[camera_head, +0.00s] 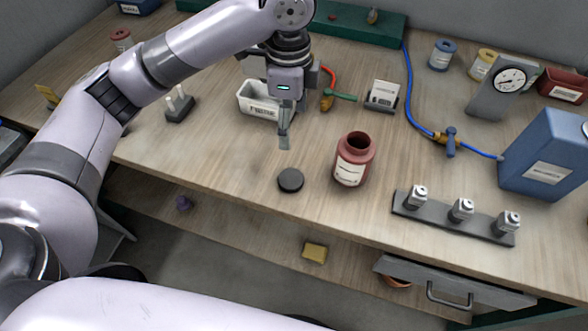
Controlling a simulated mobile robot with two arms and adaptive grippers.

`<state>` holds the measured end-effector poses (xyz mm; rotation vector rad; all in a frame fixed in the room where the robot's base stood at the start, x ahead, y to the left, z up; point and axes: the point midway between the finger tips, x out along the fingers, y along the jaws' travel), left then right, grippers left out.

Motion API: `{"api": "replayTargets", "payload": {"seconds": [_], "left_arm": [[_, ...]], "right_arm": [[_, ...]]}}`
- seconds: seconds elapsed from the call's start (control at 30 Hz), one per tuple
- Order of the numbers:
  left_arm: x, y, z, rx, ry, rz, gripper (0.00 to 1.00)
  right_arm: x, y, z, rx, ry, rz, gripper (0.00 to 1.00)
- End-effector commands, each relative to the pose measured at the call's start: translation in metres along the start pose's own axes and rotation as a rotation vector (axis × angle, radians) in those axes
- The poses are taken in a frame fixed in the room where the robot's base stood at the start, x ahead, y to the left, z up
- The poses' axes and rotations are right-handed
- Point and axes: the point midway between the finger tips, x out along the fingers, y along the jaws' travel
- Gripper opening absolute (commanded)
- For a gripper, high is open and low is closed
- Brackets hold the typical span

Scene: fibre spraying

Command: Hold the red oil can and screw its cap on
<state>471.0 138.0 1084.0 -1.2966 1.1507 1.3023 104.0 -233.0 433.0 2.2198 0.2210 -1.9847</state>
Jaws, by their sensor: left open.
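The red oil can (347,173) stands upright on the wooden workbench, with its round mouth uncovered and a white label on its front. A dark round cap (291,180) lies flat on the bench to the left of the can, apart from it. My left gripper (284,142) points down above the bench, behind the cap in the picture and to the left of the can. It is open and touches neither of them. Its fingers are seen nearly edge-on, so the gap between them is hard to make out. My right gripper is out of view.
A white labelled bin (254,101) stands just behind my left gripper. The bench's front edge is close to the cap.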

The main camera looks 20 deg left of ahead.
Motion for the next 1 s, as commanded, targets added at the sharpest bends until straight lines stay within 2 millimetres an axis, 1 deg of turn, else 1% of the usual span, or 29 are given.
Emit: {"api": "replayTargets", "payload": {"seconds": [0.03,0.1,0.2,0.27,0.37,0.6,0.7,0.83,1.0], "left_arm": [[0.000,0.000,0.000,0.000,0.000,0.000,0.73],[0.000,0.000,0.000,0.000,0.000,0.000,0.73],[0.003,0.000,0.000,-0.001,0.000,0.001,0.73],[0.009,0.000,0.000,-0.001,-0.001,0.002,0.73],[0.027,0.001,0.001,-0.001,-0.002,0.004,0.73],[0.080,0.001,0.001,0.000,-0.002,0.004,0.73],[0.099,0.001,0.001,-0.002,-0.001,0.003,0.73],[0.116,0.001,0.000,-0.001,-0.001,0.001,0.73],[0.122,0.000,0.000,0.000,0.001,-0.001,0.73]], "right_arm": [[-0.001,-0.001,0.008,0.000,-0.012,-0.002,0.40],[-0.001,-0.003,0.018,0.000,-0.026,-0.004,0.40],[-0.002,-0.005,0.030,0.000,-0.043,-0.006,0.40],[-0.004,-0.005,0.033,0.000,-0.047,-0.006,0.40],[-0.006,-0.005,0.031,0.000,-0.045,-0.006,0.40],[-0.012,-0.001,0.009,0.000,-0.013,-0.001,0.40],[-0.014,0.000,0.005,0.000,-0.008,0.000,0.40],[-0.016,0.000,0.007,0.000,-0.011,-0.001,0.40],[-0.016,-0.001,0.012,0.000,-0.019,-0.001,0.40]]}}
